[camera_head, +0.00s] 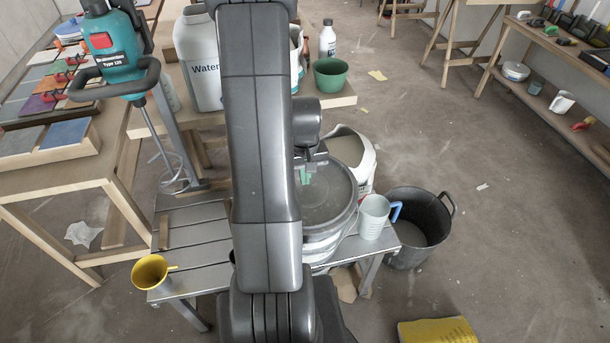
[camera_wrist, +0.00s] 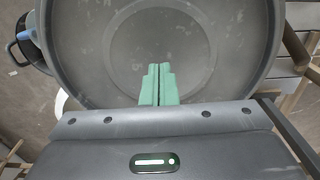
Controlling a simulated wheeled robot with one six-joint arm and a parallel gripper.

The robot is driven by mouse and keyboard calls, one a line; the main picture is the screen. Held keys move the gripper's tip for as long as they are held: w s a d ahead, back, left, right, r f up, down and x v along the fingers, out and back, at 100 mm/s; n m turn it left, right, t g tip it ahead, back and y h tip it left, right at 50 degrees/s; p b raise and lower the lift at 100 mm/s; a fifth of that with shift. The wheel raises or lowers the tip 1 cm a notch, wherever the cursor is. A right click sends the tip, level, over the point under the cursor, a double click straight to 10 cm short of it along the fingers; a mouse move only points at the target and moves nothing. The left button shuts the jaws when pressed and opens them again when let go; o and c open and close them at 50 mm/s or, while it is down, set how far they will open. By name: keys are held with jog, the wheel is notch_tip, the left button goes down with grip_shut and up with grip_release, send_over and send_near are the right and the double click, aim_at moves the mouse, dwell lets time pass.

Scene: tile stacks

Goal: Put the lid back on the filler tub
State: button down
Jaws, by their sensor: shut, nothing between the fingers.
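A round grey lid (camera_head: 328,198) with a raised rim lies over the top of the filler tub (camera_head: 325,248), a pale bucket on the slatted metal bench. I cannot tell whether the lid is seated all round, and my arm hides its left side. In the wrist view the lid (camera_wrist: 210,50) fills most of the picture, with a faint inner ring. My gripper (camera_head: 304,176) is over the lid's far left part, with its green fingers shut together and empty. The fingers also show in the wrist view (camera_wrist: 158,72). I cannot tell whether the tips touch the lid.
A white measuring jug (camera_head: 374,217) stands close to the tub's right. A black bucket (camera_head: 418,245) is on the floor beyond it. An open white container (camera_head: 362,172) stands behind the tub. A yellow funnel-like cup (camera_head: 150,271) sits at the bench's left end.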

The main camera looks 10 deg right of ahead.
jog(key=shift+f+b, duration=0.85)
jog(key=shift+f, duration=0.2)
jog(key=shift+r, duration=0.1)
jog(key=shift+r+p, duration=2.25)
jog(key=shift+r, duration=0.75)
notch_tip(320, 180, up, 14)
jog(key=shift+f, duration=0.15)
notch_tip(320, 180, down, 16)
jog(key=shift+r+b, duration=0.25)
jog(key=shift+b, duration=0.45)
